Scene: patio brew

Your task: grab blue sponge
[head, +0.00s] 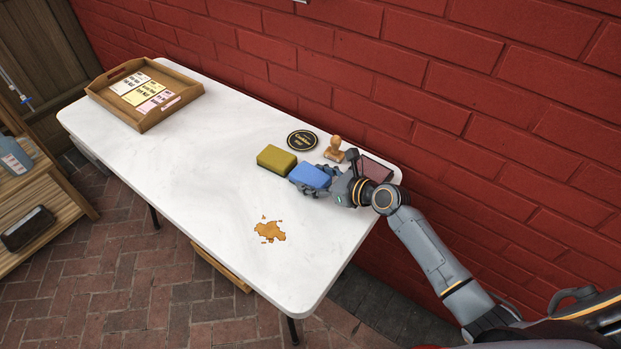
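The blue sponge (309,175) lies on the white table (222,160), toward its right end. My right gripper (322,186) comes in from the right, and its fingers are at the sponge's right part and near edge. The fingers overlap the sponge in the head view, and I cannot tell whether they are closed on it. My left gripper is not in view.
A yellow-green sponge (276,159) lies just left of the blue one. Behind are a round black sign (302,140) and a wooden stamp (334,149). A brown spill (270,231) lies in front. A wooden tray (178,99) with cards stands far left. A red brick wall (400,90) runs behind.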

